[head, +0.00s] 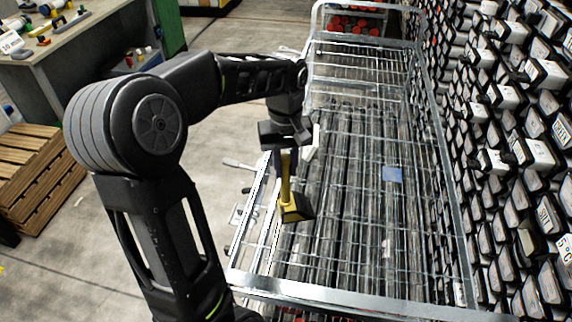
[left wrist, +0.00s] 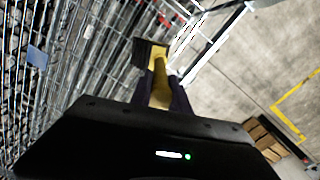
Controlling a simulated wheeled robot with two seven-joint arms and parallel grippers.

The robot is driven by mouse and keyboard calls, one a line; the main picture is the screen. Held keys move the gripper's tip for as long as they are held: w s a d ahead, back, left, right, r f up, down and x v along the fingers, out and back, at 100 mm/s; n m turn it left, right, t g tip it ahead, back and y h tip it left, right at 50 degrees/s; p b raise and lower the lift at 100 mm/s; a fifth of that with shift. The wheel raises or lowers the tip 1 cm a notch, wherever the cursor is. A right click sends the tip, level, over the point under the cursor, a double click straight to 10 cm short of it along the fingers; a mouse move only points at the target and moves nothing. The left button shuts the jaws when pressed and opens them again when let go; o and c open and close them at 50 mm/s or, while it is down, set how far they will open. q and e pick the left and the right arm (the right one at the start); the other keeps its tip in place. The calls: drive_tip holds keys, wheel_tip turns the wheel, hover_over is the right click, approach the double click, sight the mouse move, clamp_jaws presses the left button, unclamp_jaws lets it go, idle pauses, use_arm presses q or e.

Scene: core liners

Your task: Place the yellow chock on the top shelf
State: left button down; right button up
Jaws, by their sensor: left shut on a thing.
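The yellow chock (head: 294,207) has a yellow handle and a dark wedge-shaped end. It hangs below my left gripper (head: 286,150), which is shut on its handle. In the head view it shows over the left side of the wire top shelf (head: 350,170) of a metal rack. Whether it touches the wires is unclear. In the left wrist view the chock (left wrist: 158,65) sticks out between the fingers of the left gripper (left wrist: 162,92), with the wire shelf behind it. My right gripper is not in view.
A blue card (head: 392,174) is on the rack's right part. Dark tubes lie below the wires. A wall of labelled core ends (head: 515,150) stands close on the right. A workbench (head: 70,50) and wooden pallets (head: 35,170) are at left, with open floor between.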

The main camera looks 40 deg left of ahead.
use_arm(q)
drive_tip(key=shift+f, duration=0.1)
drive_tip(key=c, duration=1.2)
unclamp_jaws()
drive_tip(key=shift+c, duration=0.2)
drive_tip(key=shift+r, duration=0.25)
wheel_tip(320, 180, up, 9)
drive_tip(key=shift+r, duration=0.15)
drive_tip(key=shift+r+p, duration=0.8)
drive_tip(key=shift+p, duration=0.25)
drive_tip(key=shift+r+p, duration=0.5)
drive_tip(key=shift+p, duration=0.05)
